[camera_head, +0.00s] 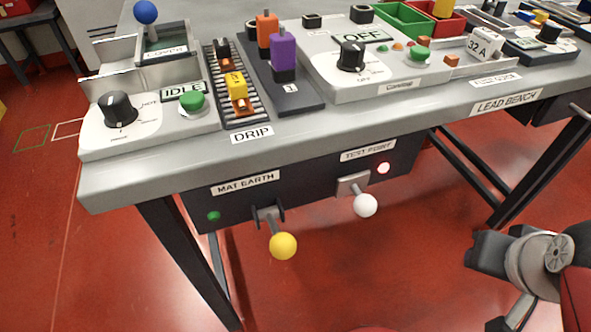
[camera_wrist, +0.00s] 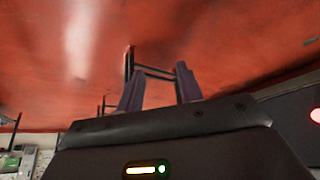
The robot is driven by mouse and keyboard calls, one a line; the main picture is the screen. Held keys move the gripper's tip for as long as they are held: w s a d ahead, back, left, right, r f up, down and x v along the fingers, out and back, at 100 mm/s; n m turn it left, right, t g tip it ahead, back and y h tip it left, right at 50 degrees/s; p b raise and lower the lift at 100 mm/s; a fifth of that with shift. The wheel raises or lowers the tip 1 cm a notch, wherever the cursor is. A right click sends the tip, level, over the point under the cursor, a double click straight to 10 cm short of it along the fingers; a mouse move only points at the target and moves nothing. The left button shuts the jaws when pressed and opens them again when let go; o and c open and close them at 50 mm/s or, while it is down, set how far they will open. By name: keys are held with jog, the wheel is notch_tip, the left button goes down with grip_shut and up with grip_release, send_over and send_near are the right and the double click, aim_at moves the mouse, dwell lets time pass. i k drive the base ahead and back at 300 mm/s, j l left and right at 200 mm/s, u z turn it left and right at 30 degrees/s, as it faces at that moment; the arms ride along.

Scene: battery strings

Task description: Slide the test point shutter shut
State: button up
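The test point shutter (camera_head: 352,184) is a small grey plate with a stem ending in a white ball knob (camera_head: 365,205). It is on the dark front panel under the bench, below the TEST POINT label (camera_head: 368,150). A lit red-rimmed lamp (camera_head: 383,168) is just to its right. My gripper (camera_head: 474,250) is at the lower right, well apart from the knob and over the red floor. In the wrist view my gripper (camera_wrist: 159,68) shows two fingers spread apart with nothing between them. The shutter and knob cannot be made out in the wrist view.
A yellow ball lever (camera_head: 283,246) hangs below the MAT EARTH label (camera_head: 246,183), left of the shutter, with a green lamp (camera_head: 214,216) beside it. The lead bench (camera_head: 330,135) overhangs the panel. Bench legs stand on both sides. Open floor lies between knob and gripper.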

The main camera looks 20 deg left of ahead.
aim_at(364, 205)
jog(key=k+l+u, duration=0.1)
jog(key=u, duration=0.4)
jog(key=k+u, duration=0.1)
jog(key=u, duration=0.4)
jog(key=k+u, duration=0.15)
jog(key=u, duration=0.35)
